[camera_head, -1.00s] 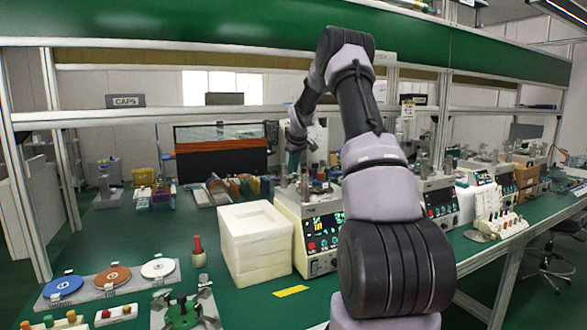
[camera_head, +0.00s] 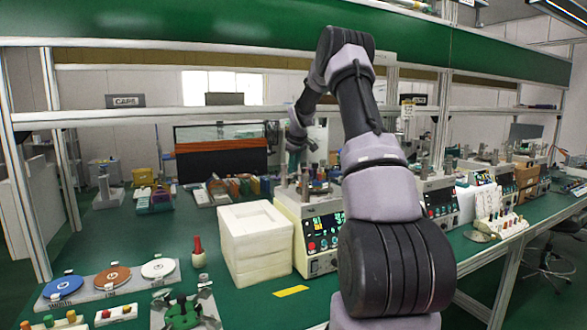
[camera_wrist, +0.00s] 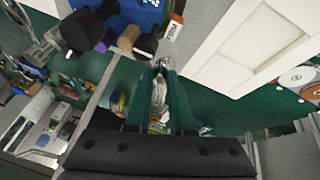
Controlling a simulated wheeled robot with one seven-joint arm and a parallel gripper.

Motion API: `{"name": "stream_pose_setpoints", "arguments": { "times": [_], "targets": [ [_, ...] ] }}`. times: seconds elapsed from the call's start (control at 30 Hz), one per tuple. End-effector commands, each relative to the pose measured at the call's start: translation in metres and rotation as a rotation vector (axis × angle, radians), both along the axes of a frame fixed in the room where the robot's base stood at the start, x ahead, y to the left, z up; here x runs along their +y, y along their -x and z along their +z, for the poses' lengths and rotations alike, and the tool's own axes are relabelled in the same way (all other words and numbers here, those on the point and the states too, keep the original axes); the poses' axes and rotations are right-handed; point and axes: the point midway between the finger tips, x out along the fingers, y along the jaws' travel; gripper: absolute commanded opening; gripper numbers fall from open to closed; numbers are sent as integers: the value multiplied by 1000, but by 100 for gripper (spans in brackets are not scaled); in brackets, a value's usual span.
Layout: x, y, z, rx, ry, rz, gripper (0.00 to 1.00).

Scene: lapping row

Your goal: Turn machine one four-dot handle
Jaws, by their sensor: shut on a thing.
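The nearest machine (camera_head: 318,240), a cream box with a lit dark panel, stands right of the white foam stack. Metal posts rise from its top. In the wrist view my gripper (camera_wrist: 163,78) has its two green fingers around a shiny metal handle (camera_wrist: 158,90) and is shut on it. I cannot make out any four-dot mark on it. A blue part (camera_wrist: 135,15) with pale dots lies just beyond the fingertips. In the head view the fingertips are hard to make out above the machine, behind my arm.
The white foam stack (camera_head: 253,262) stands close beside the machine; it also shows in the wrist view (camera_wrist: 255,45). Dark cylinders (camera_wrist: 82,30) are near the fingers. A red-topped bottle (camera_head: 198,252) and coloured discs (camera_head: 112,276) are on the left.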

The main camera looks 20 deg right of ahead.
Motion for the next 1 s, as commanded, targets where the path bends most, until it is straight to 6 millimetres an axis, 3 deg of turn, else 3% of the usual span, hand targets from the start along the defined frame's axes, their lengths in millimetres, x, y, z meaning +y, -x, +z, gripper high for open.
{"name": "stream_pose_setpoints", "arguments": {
  "times": [0.47, 1.0],
  "targets": [
    [5, 1, 0, 1, 2, -55, 0],
    [28, 0, 0, 1, 3, -400, 0]
  ]
}}
